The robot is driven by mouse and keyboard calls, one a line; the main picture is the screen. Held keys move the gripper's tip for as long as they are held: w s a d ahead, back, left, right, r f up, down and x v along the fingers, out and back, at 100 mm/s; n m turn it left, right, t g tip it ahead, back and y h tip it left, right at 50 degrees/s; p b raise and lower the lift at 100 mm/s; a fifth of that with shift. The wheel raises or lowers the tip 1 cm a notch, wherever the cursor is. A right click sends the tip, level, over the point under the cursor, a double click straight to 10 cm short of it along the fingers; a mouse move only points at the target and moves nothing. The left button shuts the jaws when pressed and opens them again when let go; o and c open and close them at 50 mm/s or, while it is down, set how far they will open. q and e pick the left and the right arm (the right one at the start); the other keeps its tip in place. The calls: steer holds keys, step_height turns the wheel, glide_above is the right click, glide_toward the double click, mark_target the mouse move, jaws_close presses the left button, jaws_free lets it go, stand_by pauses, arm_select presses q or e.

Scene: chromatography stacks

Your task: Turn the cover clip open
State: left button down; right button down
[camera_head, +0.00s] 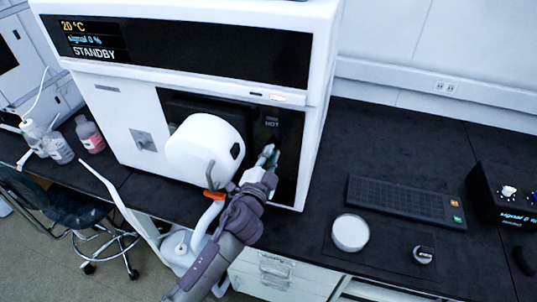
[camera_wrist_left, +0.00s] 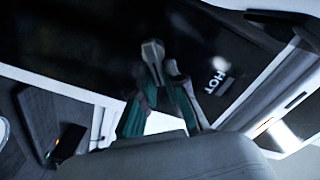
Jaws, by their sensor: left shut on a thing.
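My left gripper (camera_head: 268,157) reaches up to the dark front panel of the white instrument, just below the small "HOT" label (camera_head: 272,121). In the left wrist view the two green-padded fingers of the left gripper (camera_wrist_left: 158,74) come together on a small pale grey piece, which appears to be the cover clip (camera_wrist_left: 152,48). It stands out against the dark panel (camera_wrist_left: 80,45), with the "HOT" label (camera_wrist_left: 218,76) to its right. The clip is too small and too covered by the fingers in the head view to tell its turn. My right gripper is not in view.
The instrument (camera_head: 120,100) shows "STANDBY". Right on the black bench are a dark keypad (camera_head: 400,199), a white round dish (camera_head: 350,232), a small knob-like item (camera_head: 423,255) and a control box (camera_head: 505,200). Bottles, one pink (camera_head: 90,137), stand left.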

arm_select(q)
steer(key=m, duration=0.3)
steer(key=shift+d+f+m, duration=0.2)
steer(key=shift+f+m, duration=0.15)
steer(key=shift+m, duration=0.05)
steer(key=shift+s+d+f+m, duration=0.1)
steer(key=shift+f+m, duration=0.1)
steer(key=shift+m, duration=0.8)
steer(key=shift+f+m, duration=0.2)
steer(key=shift+m, duration=0.8)
steer(key=c, duration=1.2)
jaws_free()
steer(key=shift+s, duration=0.1)
steer(key=v, duration=1.2)
